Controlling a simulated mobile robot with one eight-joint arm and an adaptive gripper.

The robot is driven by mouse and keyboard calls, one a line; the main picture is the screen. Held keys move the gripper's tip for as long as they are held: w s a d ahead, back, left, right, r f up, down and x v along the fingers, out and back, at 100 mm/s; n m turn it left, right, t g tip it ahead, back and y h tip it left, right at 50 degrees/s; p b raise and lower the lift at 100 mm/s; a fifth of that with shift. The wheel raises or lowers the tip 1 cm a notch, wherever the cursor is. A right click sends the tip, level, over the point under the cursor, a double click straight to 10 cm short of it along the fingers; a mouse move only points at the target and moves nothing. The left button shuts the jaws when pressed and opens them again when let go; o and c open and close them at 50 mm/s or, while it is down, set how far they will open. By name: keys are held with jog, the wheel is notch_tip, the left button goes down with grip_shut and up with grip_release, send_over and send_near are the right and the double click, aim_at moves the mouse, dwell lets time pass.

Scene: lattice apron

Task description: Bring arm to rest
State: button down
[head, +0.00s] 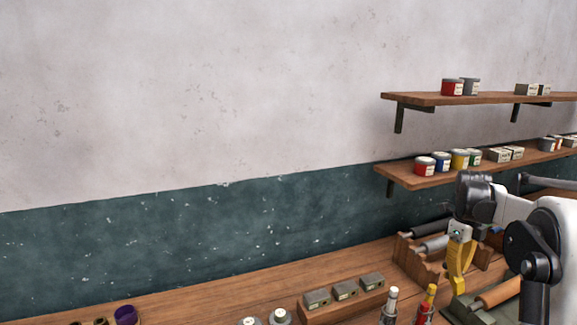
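My arm comes in from the right edge of the head view, and its wrist bends down over the workbench (235,286). My gripper (457,288) has yellow fingers and points down at the right. It is in front of a wooden rack (408,261) that holds rollers. The fingers overlap in this view, so I cannot tell whether they are open or shut. I see nothing clearly held between them.
A wooden block with several small metal boxes (345,289) is left of my gripper. Bottles (390,305) stand in front. Two shelves (430,98) with tins are on the wall behind the arm. The bench's middle left is clear.

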jog(key=s+a+r+n+t+b, duration=0.2)
jog(key=s+a+n+b, duration=0.2)
jog(key=s+a+n, duration=0.35)
jog(key=s+a+r+n+t+b, duration=0.1)
jog(key=s+a+n+t+b, duration=0.2)
jog(key=a+n, duration=0.7)
jog(key=s+a+f+n+t+b, duration=0.1)
jog(key=s+a+f+n+b, duration=0.2)
jog(key=s+a+f+n, duration=0.2)
jog(key=s+a+f+n+t+b, duration=0.1)
jog(key=s+a+f+n+b, duration=0.1)
jog(key=s+a+f+n, duration=0.3)
jog(key=s+n, duration=0.3)
jog(key=s, duration=0.3)
jog(key=shift+a+f+t+y+b, duration=0.2)
jog(key=shift+f+t+y+b, duration=0.1)
jog(key=shift+f+b, duration=0.1)
jog(key=shift+d, duration=0.1)
